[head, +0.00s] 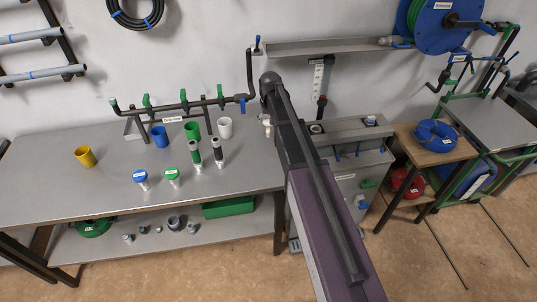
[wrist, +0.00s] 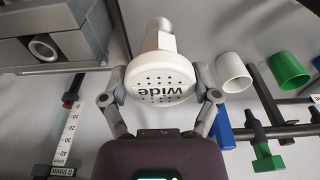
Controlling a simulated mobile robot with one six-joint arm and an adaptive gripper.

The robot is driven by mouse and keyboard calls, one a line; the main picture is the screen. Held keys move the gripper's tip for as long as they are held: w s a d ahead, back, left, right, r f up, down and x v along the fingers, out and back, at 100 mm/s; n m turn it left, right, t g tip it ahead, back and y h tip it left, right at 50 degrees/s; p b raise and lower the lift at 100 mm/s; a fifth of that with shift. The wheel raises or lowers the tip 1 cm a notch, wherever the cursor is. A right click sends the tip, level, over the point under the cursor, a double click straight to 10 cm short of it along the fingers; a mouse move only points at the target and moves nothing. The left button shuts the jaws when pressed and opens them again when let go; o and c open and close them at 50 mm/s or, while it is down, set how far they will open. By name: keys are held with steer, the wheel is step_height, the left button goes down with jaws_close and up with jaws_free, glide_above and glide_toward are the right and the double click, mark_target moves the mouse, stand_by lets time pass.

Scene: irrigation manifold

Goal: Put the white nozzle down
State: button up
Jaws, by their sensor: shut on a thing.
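The white nozzle (wrist: 160,78) has a round, perforated face marked "wide" and a pale stem pointing toward the top of the wrist view. My gripper (wrist: 158,98) is shut on it, one finger at each side of the round head. In the head view my arm hides most of the gripper. A small white part (head: 267,122), probably the nozzle, shows just left of the arm, near the right end of the workbench (head: 110,205). I cannot tell its exact height over the bench.
A white cup (head: 225,128), green cup (head: 192,130), blue cup (head: 160,137) and yellow cup (head: 86,156) stand on the bench. A pipe manifold (head: 170,106) runs behind. The bench's front left is clear.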

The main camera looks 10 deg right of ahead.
mark_target(269, 135)
steer(key=s+d+f+b, duration=0.2)
steer(key=s+f+b, duration=0.1)
steer(key=s, duration=0.4)
steer(key=s+d+f+b, duration=0.2)
steer(key=s+f+b, duration=0.1)
steer(key=s, duration=0.3)
steer(key=shift+s+d+f, duration=0.2)
steer(key=shift+s+f, duration=0.15)
steer(key=shift+f, duration=0.05)
steer(key=shift+w, duration=0.1)
steer(key=w+a, duration=0.1)
steer(key=w, duration=0.3)
steer(key=w+a+f+b, duration=0.1)
steer(key=w, duration=0.4)
steer(key=w+a, duration=0.2)
steer(key=w, duration=0.3)
steer(key=shift+a+f+b, duration=0.1)
steer(key=shift+f+b, duration=0.1)
steer(key=shift+b, duration=0.15)
steer(key=shift+w+a, duration=0.2)
steer(key=shift+w, duration=0.35)
step_height(269, 135, down, 4)
steer(key=b, duration=0.3)
steer(key=shift+r+b, duration=0.15)
steer(key=shift+b, duration=0.2)
